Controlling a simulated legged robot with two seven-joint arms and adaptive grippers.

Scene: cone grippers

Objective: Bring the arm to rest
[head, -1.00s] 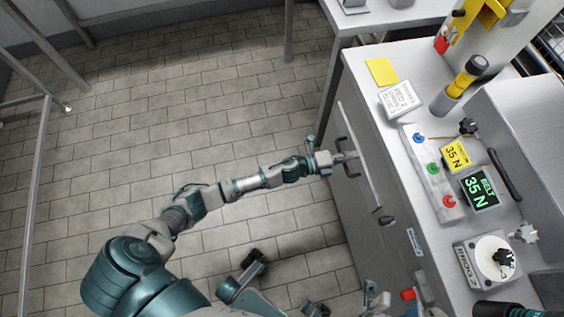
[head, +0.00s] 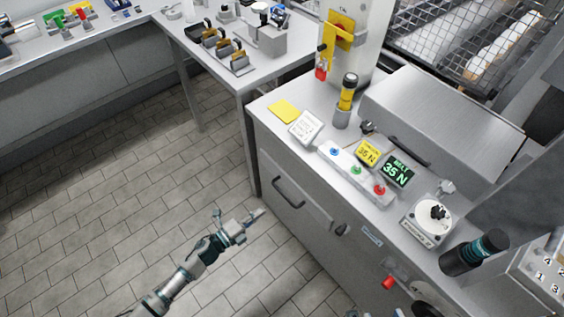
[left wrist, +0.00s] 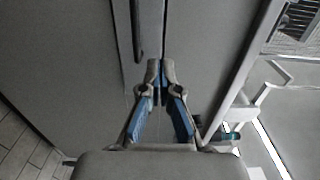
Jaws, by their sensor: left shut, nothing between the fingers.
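My left arm (head: 180,282) reaches up from the bottom of the head view over the tiled floor. My left gripper (head: 258,214) is in front of the grey cabinet, near its drawer. In the left wrist view the left gripper (left wrist: 160,68) has its fingertips together, with nothing seen between them. A grey cabinet face fills most of the view behind the fingers. The cabinet's dark bar handle (head: 288,193) shows in the head view, to the right of the gripper and apart from it. My right gripper is not in view.
The cabinet top (head: 272,130) carries a button panel (head: 356,172), a green-lettered display (head: 397,172), a dial box (head: 428,222) and a flashlight-like yellow and black cylinder (head: 346,98). A side table (head: 190,55) stands behind. The floor (head: 90,210) on the left is clear.

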